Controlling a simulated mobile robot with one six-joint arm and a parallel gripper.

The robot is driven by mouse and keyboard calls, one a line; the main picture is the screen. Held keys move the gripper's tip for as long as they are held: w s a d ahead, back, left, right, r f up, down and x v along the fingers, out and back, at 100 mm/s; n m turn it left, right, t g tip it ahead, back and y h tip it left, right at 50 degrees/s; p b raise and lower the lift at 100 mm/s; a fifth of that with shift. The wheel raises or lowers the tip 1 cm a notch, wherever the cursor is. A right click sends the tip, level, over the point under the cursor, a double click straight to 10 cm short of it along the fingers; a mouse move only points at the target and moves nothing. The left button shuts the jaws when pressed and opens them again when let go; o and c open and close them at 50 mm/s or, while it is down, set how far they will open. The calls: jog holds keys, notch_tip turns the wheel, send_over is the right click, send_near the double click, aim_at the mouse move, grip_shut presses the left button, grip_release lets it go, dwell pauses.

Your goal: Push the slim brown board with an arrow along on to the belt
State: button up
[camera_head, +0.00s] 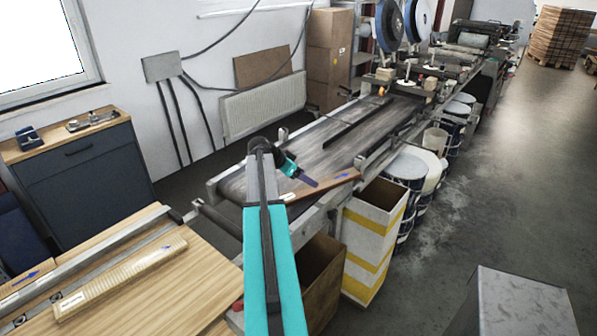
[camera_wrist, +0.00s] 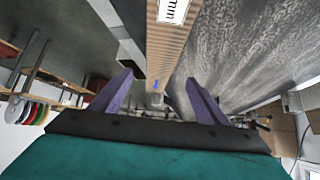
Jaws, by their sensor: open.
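The slim brown board (camera_head: 322,187) lies slantwise across the near right part of the conveyor. Its right end, with a blue arrow, reaches the belt's side edge, and a white label shows near its left end. In the head view my gripper (camera_head: 305,180) is just above the board; contact cannot be told.
The dark belt (camera_head: 310,155) runs away to the back right, with a dark bar lying on it. A wooden table (camera_head: 190,295) with a pale ribbed board (camera_head: 120,278) stands at lower left. A yellow-striped box (camera_head: 372,225) and several buckets stand right of the conveyor.

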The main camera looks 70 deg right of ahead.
aim_at(319, 187)
jog(key=shift+p+x, duration=1.45)
jog(key=shift+x, duration=2.7)
jog(key=shift+w, duration=0.1)
jog(key=c, duration=1.4)
